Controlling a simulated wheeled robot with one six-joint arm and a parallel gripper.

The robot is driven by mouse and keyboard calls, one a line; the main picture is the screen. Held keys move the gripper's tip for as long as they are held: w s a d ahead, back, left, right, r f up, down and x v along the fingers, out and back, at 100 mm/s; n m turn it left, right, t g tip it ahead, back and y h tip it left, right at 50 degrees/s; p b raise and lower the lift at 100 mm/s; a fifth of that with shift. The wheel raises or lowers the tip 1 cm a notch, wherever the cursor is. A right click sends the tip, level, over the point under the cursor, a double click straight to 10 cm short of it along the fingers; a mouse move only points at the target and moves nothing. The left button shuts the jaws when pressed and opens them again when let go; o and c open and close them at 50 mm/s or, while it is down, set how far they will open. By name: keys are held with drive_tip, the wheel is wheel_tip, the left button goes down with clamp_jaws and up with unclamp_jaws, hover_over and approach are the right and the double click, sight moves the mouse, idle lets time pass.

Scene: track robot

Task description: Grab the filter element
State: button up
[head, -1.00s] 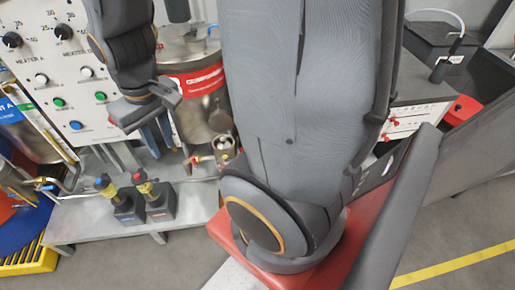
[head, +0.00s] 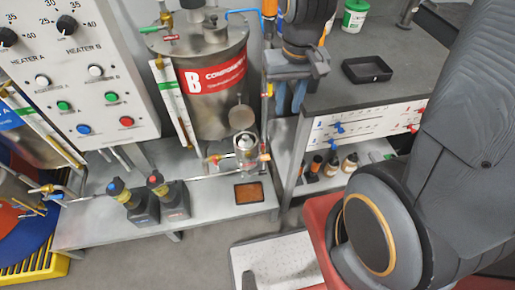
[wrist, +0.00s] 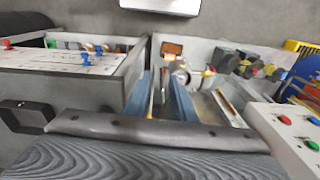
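A small metal housing with a pale cylindrical piece in its top (head: 246,148) stands on the low grey bench in front of tank B. I take this piece to be the filter element, but it is too small to be sure. The housing shows small and blurred in the wrist view (wrist: 181,72), just beyond the fingertips. My gripper (head: 289,108) points down to the right of tank B, above and right of the housing and apart from it. Its two blue-grey fingers stand apart with nothing visibly held between them, also in the wrist view (wrist: 164,82).
Tank B (head: 213,85) stands behind the housing. A brown-filled shallow tray (head: 249,193) lies in front. Two dark bottles (head: 150,203) stand left on the bench. A grey worktop with a black tray (head: 367,69) is at right. A heater panel (head: 80,75) is far left.

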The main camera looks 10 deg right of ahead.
drive_tip(key=w+a+f+m+g, duration=0.1)
drive_tip(key=w+a+f+m, duration=0.1)
drive_tip(key=w+a+f, duration=0.4)
drive_tip(key=m+g, duration=0.1)
drive_tip(key=m, duration=0.1)
hover_over(245, 136)
drive_tip(key=w, duration=0.1)
wheel_tip(245, 136, down, 11)
drive_tip(key=shift+s+d+f+p, duration=0.15)
drive_tip(key=shift+f+p, duration=0.15)
drive_tip(key=shift+f, duration=0.95)
drive_tip(key=shift+s+a+f+p, duration=0.1)
drive_tip(key=shift+s+f+p, duration=0.15)
drive_tip(key=shift+f, duration=1.05)
drive_tip(key=shift+s+d+f+p, duration=0.1)
drive_tip(key=shift+f+p, duration=0.25)
drive_tip(key=shift+f, duration=0.9)
clamp_jaws()
